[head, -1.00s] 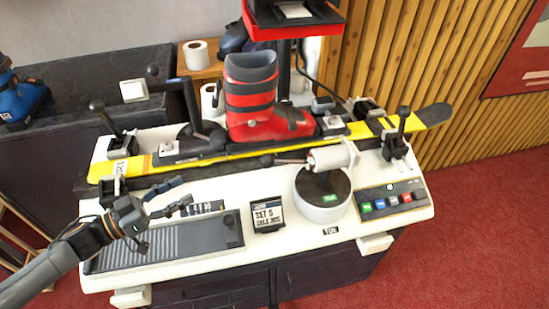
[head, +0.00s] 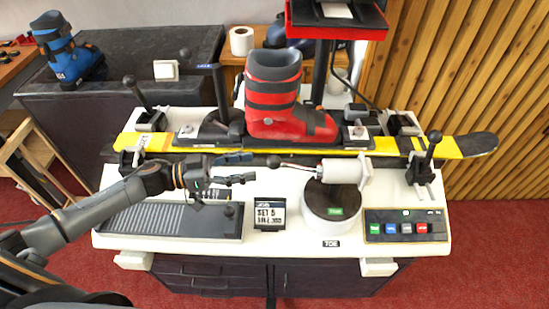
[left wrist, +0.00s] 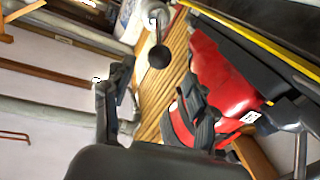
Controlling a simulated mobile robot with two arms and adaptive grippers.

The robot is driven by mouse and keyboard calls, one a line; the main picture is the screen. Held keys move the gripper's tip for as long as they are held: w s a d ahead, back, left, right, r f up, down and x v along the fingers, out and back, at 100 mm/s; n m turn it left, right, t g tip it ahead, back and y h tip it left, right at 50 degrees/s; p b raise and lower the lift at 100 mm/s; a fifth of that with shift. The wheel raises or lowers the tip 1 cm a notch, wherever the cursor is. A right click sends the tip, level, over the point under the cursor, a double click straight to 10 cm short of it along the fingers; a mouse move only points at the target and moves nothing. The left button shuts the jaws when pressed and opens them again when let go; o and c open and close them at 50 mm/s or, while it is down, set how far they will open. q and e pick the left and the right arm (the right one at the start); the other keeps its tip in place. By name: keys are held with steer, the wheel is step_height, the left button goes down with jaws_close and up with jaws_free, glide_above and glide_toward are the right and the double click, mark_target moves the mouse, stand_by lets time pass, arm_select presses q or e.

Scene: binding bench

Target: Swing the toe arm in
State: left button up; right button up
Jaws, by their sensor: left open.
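The toe arm (head: 342,171) is a white cylinder on a round white base (head: 331,202) with a dark top and a green label, behind a TOE tag on the bench. Its thin lever points left and ends in a black ball knob (head: 273,161). My left gripper (head: 248,168) is open and empty, just left of the knob, its fingers pointing right at it. In the left wrist view the knob (left wrist: 159,56) shows ahead of my open fingers (left wrist: 155,105), apart from them. The white cylinder (left wrist: 152,12) is behind it, partly cut off. My right gripper is not seen.
A red ski boot (head: 285,115) stands on a yellow ski (head: 394,146) along the back of the bench (head: 262,236). A small SET 5 sign (head: 269,213) stands in front of the knob. A button panel (head: 405,226) is at right, a ribbed dark plate (head: 160,222) at left.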

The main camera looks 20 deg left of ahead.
mark_target(274, 160)
arm_select(q)
steer(key=p+x, duration=0.1)
steer(key=x, duration=0.5)
steer(key=shift+w+d+r, duration=0.1)
steer(key=shift+w+d, duration=0.05)
steer(key=shift+d, duration=0.1)
steer(key=shift+w+d+p, duration=0.25)
steer(key=shift+d+p, duration=0.05)
steer(key=shift+d, duration=0.15)
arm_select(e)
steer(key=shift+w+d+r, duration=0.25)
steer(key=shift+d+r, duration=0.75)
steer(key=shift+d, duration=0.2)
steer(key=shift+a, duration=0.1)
arm_select(q)
steer(key=c, duration=0.5)
jaws_close()
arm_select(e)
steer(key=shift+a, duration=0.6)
